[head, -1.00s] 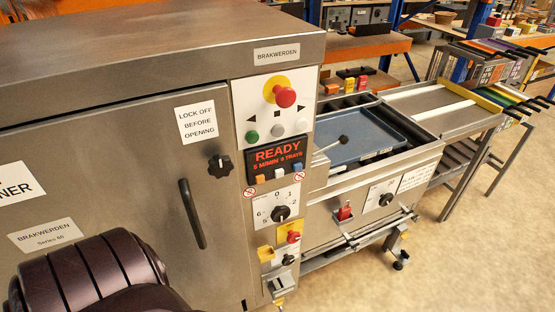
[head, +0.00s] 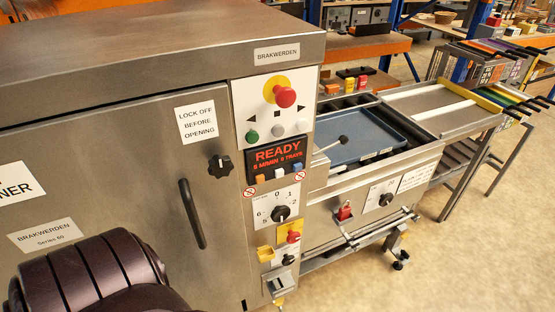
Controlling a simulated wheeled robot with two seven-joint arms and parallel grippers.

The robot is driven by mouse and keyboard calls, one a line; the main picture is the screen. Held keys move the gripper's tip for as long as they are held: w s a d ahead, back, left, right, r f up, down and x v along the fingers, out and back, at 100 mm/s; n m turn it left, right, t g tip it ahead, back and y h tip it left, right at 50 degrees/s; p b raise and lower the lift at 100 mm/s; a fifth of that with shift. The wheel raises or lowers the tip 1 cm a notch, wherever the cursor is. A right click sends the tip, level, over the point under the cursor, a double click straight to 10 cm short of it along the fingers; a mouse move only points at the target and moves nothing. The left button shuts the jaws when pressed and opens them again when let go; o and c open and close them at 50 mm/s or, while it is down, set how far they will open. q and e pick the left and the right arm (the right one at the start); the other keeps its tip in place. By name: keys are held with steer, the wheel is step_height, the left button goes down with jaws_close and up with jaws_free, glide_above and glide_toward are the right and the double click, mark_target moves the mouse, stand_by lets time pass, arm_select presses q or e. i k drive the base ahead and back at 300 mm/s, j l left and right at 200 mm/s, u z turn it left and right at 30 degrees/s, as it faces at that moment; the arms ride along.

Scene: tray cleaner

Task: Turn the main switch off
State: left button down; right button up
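The tray cleaner's control panel (head: 266,115) is upright on the front of a steel cabinet. A red rotary handle on a yellow plate (head: 288,232), which looks like the main switch, sits low on the panel. I cannot read its position marks. Above it is a numbered dial (head: 280,213) with a black knob. The display (head: 276,158) is lit in red and reads READY. A red mushroom button on a yellow disc (head: 285,97) is at the top. Neither gripper is in view; only a dark link of my arm shows at the bottom left.
The cabinet door has a black handle (head: 192,213) and a black knob (head: 220,165). A yellow block (head: 265,253) juts out beside the lower panel. To the right, a conveyor section holds a blue tray (head: 365,138). The floor at the lower right is clear.

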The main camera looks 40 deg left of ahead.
mark_target(293, 238)
steer(key=u, duration=1.2)
